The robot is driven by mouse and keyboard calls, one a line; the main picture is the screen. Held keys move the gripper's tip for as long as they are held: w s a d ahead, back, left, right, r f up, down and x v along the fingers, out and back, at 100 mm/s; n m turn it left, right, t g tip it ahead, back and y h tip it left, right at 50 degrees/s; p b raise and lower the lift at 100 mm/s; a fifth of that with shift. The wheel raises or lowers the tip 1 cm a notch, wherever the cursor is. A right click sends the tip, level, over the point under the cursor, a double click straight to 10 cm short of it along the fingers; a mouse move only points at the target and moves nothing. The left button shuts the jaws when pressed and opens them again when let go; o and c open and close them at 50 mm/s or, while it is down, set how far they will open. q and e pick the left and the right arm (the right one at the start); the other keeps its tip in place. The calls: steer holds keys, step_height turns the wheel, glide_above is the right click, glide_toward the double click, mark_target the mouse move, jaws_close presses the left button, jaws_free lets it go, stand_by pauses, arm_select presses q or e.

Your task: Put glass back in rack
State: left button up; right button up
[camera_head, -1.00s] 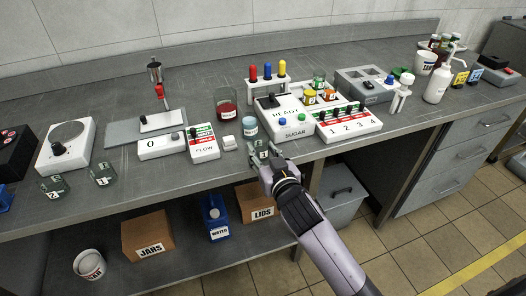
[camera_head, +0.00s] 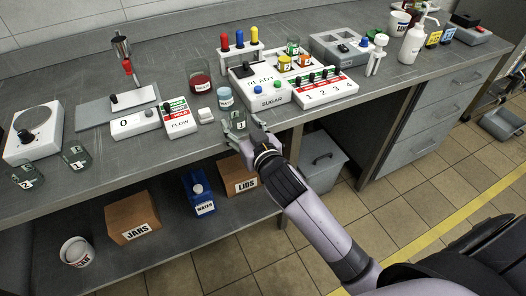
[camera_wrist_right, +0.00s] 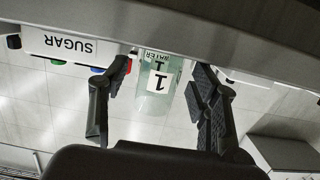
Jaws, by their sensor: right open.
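A clear glass (camera_head: 238,123) labelled 1 stands near the front edge of the bench, below the SUGAR panel. It also shows in the right wrist view (camera_wrist_right: 156,90). My right gripper (camera_head: 243,138) is open, with one finger on each side of this glass; I cannot tell whether they touch it. Two more clear glasses, labelled 2 (camera_head: 28,177) and 1 (camera_head: 77,157), stand at the left of the bench. A grey tray (camera_head: 340,46) with square openings stands at the back right; I cannot tell whether it is the rack. My left gripper is not in view.
Close by stand a beaker of red contents (camera_head: 201,79), a pale blue jar (camera_head: 225,98), the white FLOW box (camera_head: 179,118) and the numbered switch panel (camera_head: 325,88). A lower shelf holds boxes marked JARS (camera_head: 132,217) and LIDS (camera_head: 238,175).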

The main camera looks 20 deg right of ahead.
steer(key=s+r+p, duration=0.2)
steer(key=s+p, duration=0.1)
steer(key=s, duration=1.3)
steer(key=shift+d+r, duration=0.2)
steer(key=shift+d, duration=0.15)
